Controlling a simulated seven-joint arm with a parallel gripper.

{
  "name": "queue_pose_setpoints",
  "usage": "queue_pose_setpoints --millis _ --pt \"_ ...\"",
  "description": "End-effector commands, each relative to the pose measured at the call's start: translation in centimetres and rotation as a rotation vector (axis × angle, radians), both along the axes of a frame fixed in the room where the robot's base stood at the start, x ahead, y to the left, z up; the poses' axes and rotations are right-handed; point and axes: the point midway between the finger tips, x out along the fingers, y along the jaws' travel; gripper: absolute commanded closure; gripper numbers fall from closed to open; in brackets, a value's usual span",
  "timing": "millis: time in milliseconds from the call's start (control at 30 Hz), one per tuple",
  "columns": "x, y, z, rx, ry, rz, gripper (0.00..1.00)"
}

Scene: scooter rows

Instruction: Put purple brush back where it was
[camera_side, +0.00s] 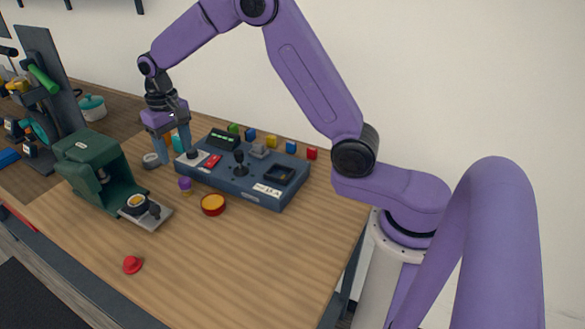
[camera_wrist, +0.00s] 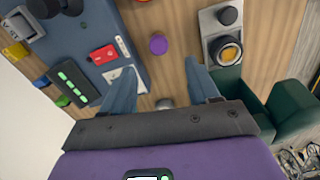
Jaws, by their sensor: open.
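A small round purple object (camera_side: 185,185), perhaps the purple brush, sits on the wooden table just off the console's left front corner, with a yellowish lower part. In the wrist view the purple object (camera_wrist: 158,44) shows from above as a purple disc, in line with the space between my fingers. My gripper (camera_side: 175,157) points down behind and left of it, beside the console's left end. Its two blue fingers are apart with nothing between them; they also show in the wrist view (camera_wrist: 156,50). No brush bristles can be made out.
A blue console (camera_side: 225,184) with a joystick stands right of my gripper, with several coloured blocks behind it. A green machine (camera_side: 92,170) stands left. The front right is clear.

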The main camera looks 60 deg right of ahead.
Motion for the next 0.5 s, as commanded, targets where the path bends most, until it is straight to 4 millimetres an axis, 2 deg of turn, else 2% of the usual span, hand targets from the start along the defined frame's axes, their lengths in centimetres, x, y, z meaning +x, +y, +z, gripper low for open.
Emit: queue_pose_setpoints --millis 167,300,500 --pt "-2.8 2.0 1.3 0.001 -0.004 0.123 0.40" --pt "-6.4 3.6 2.4 0.002 -0.007 0.257 0.40" --pt "-12.2 4.8 3.5 0.004 -0.013 0.446 0.40"
